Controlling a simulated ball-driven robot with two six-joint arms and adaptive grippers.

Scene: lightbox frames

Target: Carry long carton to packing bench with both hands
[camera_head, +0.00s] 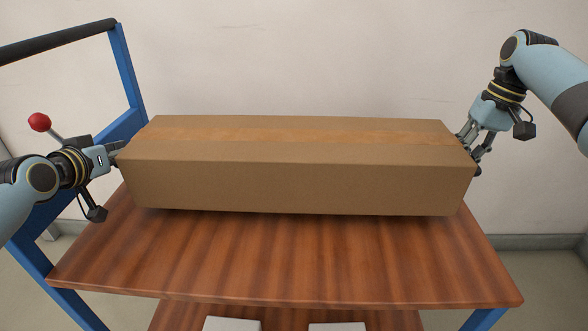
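A long brown carton (300,187) with a strip of tape along its top lies crosswise over a wooden shelf with a blue frame. A shadow falls on the wood under its front edge; I cannot tell whether it touches the wood. My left gripper (119,152) is at the carton's left end, its fingertips partly hidden at the edge. My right gripper (473,152) is at the right end, with its fingers by the end face. Whether either gripper is open or pressed shut there does not show clearly.
The wooden top (290,262) is bare in front of the carton. A blue frame with a black handle bar (58,41) rises at the left. A lower shelf (280,314) holds two pale flat objects (232,324). A plain wall stands close behind.

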